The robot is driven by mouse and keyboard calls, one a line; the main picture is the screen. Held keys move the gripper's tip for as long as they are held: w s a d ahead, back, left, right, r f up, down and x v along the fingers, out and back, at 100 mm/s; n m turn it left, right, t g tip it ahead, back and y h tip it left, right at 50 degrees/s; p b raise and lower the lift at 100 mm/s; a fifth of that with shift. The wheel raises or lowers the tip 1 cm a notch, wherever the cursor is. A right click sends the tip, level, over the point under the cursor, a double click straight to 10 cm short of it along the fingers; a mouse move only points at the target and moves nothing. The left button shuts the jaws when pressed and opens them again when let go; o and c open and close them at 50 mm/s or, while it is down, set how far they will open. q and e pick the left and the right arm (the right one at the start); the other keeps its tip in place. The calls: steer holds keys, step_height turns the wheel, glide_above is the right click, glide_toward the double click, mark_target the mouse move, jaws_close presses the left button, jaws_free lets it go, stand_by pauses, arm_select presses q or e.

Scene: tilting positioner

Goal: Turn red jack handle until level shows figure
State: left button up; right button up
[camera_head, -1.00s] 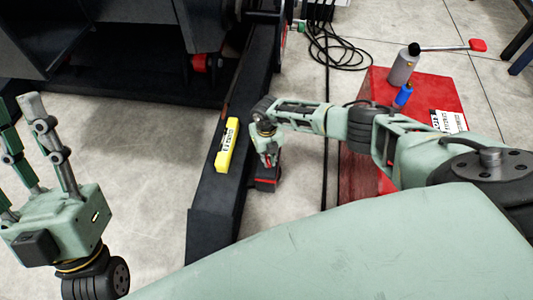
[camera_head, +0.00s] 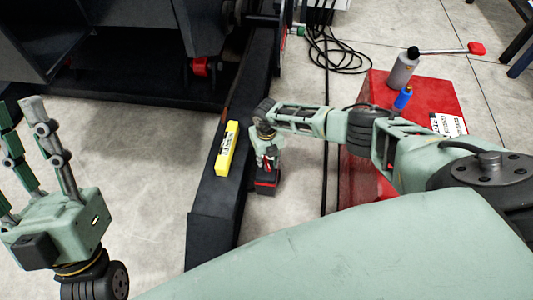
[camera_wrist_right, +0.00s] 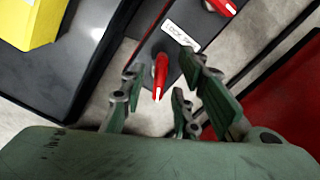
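The yellow level (camera_head: 227,148) lies on the dark beam. It also shows at the top left of the right wrist view (camera_wrist_right: 36,22); its reading is too small to make out. The dark jack (camera_head: 267,187) with red trim stands on the floor beside the beam. In the right wrist view, its red handle (camera_wrist_right: 160,76) points down between the fingers of my right gripper (camera_wrist_right: 165,100). These fingers are spread, with gaps to the handle. My right gripper (camera_head: 267,158) is just above the jack. My left gripper (camera_head: 38,140) is open and empty, far from the jack.
A second red lever (camera_wrist_right: 222,7) and a white "LOCK" label (camera_wrist_right: 181,36) are close to the handle. The dark beam (camera_head: 212,215) borders the jack on the left. A red case (camera_head: 440,98) with a grey bottle (camera_head: 403,70) and blue bottle (camera_head: 403,98) stands right.

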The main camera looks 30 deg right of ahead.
mark_target(266, 161)
step_height(266, 161, up, 12)
stand_by(0.5)
steer(key=shift+f, duration=0.1)
